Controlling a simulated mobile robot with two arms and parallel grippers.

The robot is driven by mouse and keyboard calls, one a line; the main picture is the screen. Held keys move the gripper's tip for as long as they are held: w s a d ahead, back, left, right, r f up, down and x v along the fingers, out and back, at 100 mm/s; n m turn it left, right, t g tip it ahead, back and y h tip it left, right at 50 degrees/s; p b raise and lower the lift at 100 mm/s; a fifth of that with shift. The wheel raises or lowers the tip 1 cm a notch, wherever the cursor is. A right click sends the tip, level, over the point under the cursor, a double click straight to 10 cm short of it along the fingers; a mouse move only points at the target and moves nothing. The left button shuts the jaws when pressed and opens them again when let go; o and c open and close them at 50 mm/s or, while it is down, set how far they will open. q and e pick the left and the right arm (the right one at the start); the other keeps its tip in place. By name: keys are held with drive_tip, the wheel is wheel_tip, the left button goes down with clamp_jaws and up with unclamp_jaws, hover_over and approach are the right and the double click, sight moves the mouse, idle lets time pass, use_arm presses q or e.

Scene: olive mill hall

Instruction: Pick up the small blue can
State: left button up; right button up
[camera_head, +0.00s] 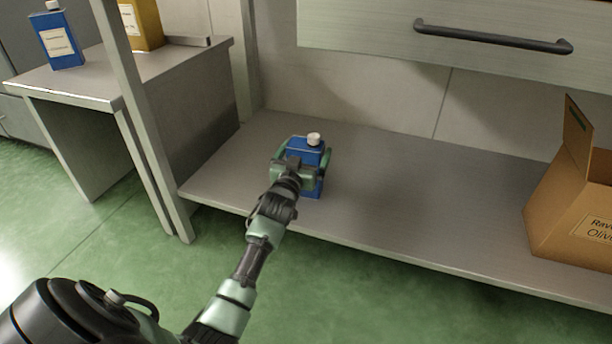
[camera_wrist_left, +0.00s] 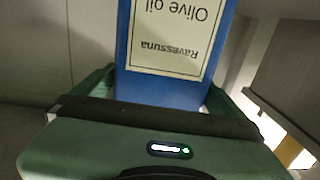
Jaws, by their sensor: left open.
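The small blue can (camera_head: 313,157) with a white cap stands upright on the low grey shelf (camera_head: 400,190). My left gripper (camera_head: 303,160) is at the can, with its open fingers on either side of it. In the left wrist view the can (camera_wrist_left: 190,94) shows upside down, with a cream label reading "Ravessuna Olive oil", between the green fingers of my left gripper (camera_wrist_left: 160,95). The gripper hides part of the can in the head view. My right gripper is not in view.
A cardboard box (camera_head: 560,205) stands on the shelf at the right. A drawer with a dark handle (camera_head: 490,38) is above.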

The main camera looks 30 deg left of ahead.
use_arm(q)
drive_tip(key=shift+w+a, duration=0.15)
drive_tip(key=shift+w, duration=0.2)
drive_tip(key=shift+r, duration=0.1)
drive_tip(key=shift+c, duration=0.3)
drive_tip(key=c, duration=1.5)
drive_tip(key=shift+r, duration=0.2)
drive_tip(key=shift+c, duration=1.4)
